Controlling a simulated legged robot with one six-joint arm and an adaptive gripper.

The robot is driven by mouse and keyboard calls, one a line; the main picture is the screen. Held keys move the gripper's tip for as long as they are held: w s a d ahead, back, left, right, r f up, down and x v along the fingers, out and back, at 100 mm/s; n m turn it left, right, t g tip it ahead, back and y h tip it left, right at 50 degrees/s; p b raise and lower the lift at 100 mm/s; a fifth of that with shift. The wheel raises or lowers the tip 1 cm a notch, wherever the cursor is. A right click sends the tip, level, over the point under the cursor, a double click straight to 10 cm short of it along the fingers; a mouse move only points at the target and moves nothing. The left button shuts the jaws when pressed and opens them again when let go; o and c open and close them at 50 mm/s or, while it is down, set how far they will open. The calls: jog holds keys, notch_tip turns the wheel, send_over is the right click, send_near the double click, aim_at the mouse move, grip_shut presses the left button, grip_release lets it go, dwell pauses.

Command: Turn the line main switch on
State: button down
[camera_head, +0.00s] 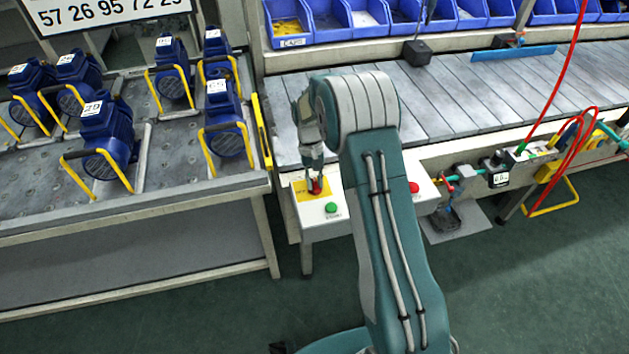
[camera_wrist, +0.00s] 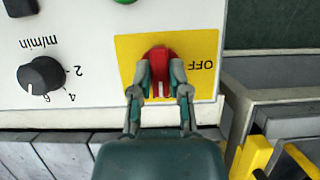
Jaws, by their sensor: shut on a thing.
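The line main switch is a red rotary handle (camera_wrist: 161,54) on a yellow plate (camera_wrist: 126,46), marked OFF to its right in the wrist view. A pale mark shows on the handle, between my fingers. My gripper (camera_wrist: 161,75) is shut on the handle, one finger on each side. In the head view the red switch (camera_head: 317,187) and its yellow plate (camera_head: 303,196) sit at the left of the white control panel (camera_head: 321,229), under my gripper (camera_head: 316,177). Any ON marking is hidden or out of view.
A green button (camera_head: 331,208) and a red button (camera_head: 413,187) are on the same panel. A black dial (camera_wrist: 41,76) marked m/min is also there. A slatted conveyor (camera_head: 480,92) lies behind. Blue pumps (camera_head: 107,130) stand on the left table.

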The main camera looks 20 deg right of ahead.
jog(key=c, duration=0.6)
grip_release()
jog(key=shift+w+f, duration=0.1)
jog(key=v, duration=1.2)
